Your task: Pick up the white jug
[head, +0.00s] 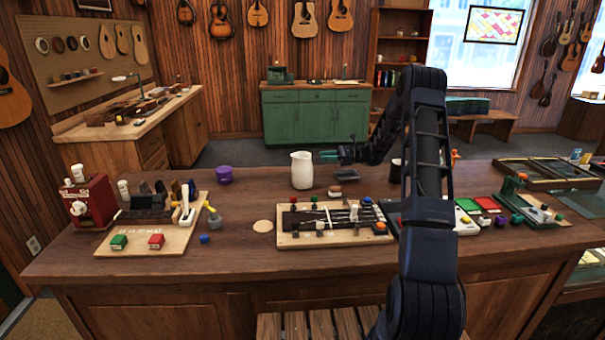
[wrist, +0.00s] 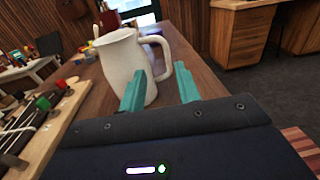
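The white jug (head: 302,171) stands upright on the wooden counter, near its far edge, in the head view. In the wrist view the white jug (wrist: 124,66) is large and close, with its handle on the right side. My gripper (head: 322,156) reaches in from the right in the head view, its teal fingers close to the jug. In the wrist view my gripper (wrist: 158,88) is open; the left finger overlaps the jug's body and the right finger is beyond the handle. Whether a finger touches the jug cannot be told.
A wooden board with an instrument neck (head: 336,222) lies on the counter in front of the jug. A purple round thing (head: 224,174) stands to the jug's left. A small white and brown item (head: 335,191) lies just right of it. A green cabinet (head: 315,115) stands behind.

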